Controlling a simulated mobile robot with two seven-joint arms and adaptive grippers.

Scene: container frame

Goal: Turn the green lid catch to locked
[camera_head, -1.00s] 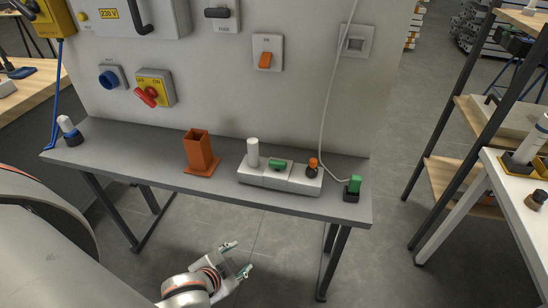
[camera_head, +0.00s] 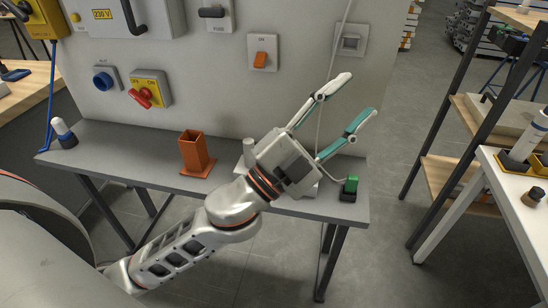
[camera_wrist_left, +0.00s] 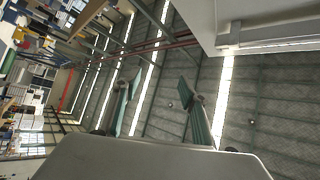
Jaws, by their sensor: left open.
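A low light-grey box (camera_head: 306,191) sits on the bench, mostly covered by my left gripper. The green piece on its middle, seen in the earlier head view, is hidden now, so I cannot tell how the lid catch is turned. A pale upright post (camera_head: 249,150) on the box shows just left of the gripper. My left gripper (camera_head: 357,96) is open and empty above the box, its fingers pointing up and right toward the panel. In the left wrist view the spread fingers (camera_wrist_left: 163,92) have only ceiling beyond them. My right gripper is not in view.
A green plug-like piece (camera_head: 351,184) in a black base stands at the bench's right end, with a pale cable. An orange square holder (camera_head: 194,153) stands left of the box. The upright panel (camera_head: 210,85) with switches rises behind the bench (camera_head: 125,155).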

